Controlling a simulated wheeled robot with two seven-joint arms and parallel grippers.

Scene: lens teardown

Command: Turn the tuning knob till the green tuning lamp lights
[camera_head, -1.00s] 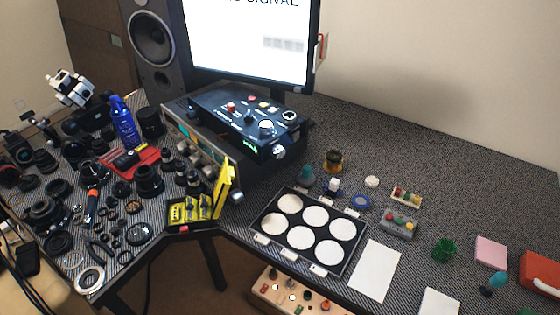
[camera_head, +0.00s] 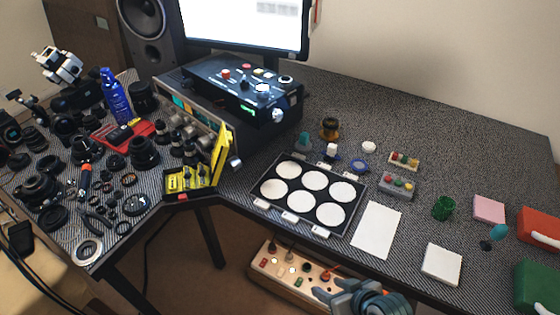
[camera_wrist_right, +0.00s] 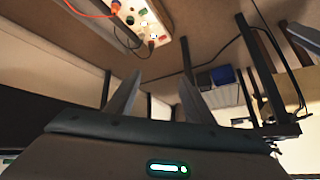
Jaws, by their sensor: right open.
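A black control box (camera_head: 215,84) stands on the desk below the monitor. Its top carries several coloured buttons and a large pale knob (camera_head: 262,88); a silver round knob (camera_head: 278,115) sits at its front right end. Green lit characters (camera_head: 248,111) show on its front. I cannot tell which knob is the tuning knob, or make out a separate tuning lamp. My right gripper (camera_head: 330,293) is low at the bottom edge, in front of the desk, far from the box. In the right wrist view its fingers (camera_wrist_right: 161,84) are apart and empty. My left gripper is out of view.
A wooden power strip (camera_head: 262,285) with plugs is below the desk edge near my right gripper. A tray with white discs (camera_head: 258,197), a white sheet (camera_head: 376,230) and a yellow case (camera_head: 190,181) lie on the desk. Lens parts crowd the left; the back right is clear.

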